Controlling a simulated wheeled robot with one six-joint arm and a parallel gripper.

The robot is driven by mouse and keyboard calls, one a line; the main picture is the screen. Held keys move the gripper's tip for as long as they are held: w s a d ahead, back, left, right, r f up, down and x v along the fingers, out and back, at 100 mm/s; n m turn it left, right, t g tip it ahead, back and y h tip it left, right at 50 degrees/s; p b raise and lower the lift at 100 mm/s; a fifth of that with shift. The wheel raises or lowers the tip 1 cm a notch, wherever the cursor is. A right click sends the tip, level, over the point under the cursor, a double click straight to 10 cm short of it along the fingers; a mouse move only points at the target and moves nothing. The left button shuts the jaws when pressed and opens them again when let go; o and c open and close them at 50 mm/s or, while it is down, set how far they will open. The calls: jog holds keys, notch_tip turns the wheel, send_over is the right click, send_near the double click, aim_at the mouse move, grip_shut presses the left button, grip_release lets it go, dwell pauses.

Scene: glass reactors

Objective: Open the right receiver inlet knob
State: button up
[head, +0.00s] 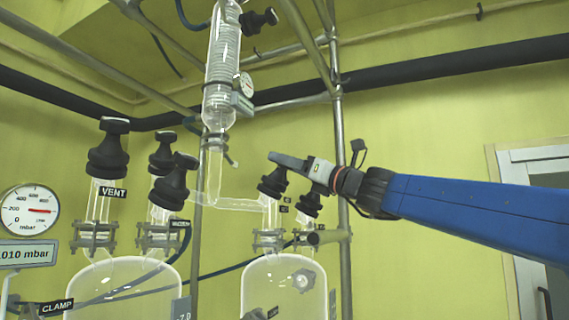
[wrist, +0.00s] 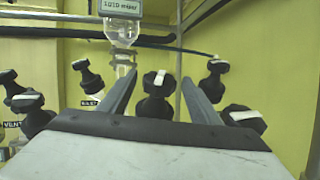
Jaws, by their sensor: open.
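My gripper (head: 286,162) is open at the black knobs above the right glass vessel. In the head view, one black knob (head: 272,183) sits just below the fingers and another black knob (head: 310,206) is lower right. Their small labels are too small to read, so I cannot tell by label which is the inlet knob. In the wrist view, a black knob with a white bar on top (wrist: 155,98) shows between the two open fingers. I see no contact with it. The right glass vessel (head: 262,290) stands below.
A glass condenser (head: 222,70) and metal poles (head: 338,130) stand close by. Several other black knobs are at the left, one marked VENT (head: 107,150). In the wrist view, two more knobs (wrist: 243,118) (wrist: 213,80) are right of the fingers. A pressure display (head: 28,253) is far left.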

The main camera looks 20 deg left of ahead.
jog(key=shift+w+a+r, duration=0.25)
jog(key=shift+a, duration=0.4)
jog(key=c, duration=1.1)
jog(key=shift+o, duration=0.2)
jog(key=shift+g, duration=0.3)
jog(key=shift+n+g+y, duration=0.6)
jog(key=shift+n+g, duration=0.5)
jog(key=shift+g, duration=0.1)
jog(key=shift+r, duration=0.1)
jog(key=o, duration=1.1)
jog(key=shift+c, duration=0.2)
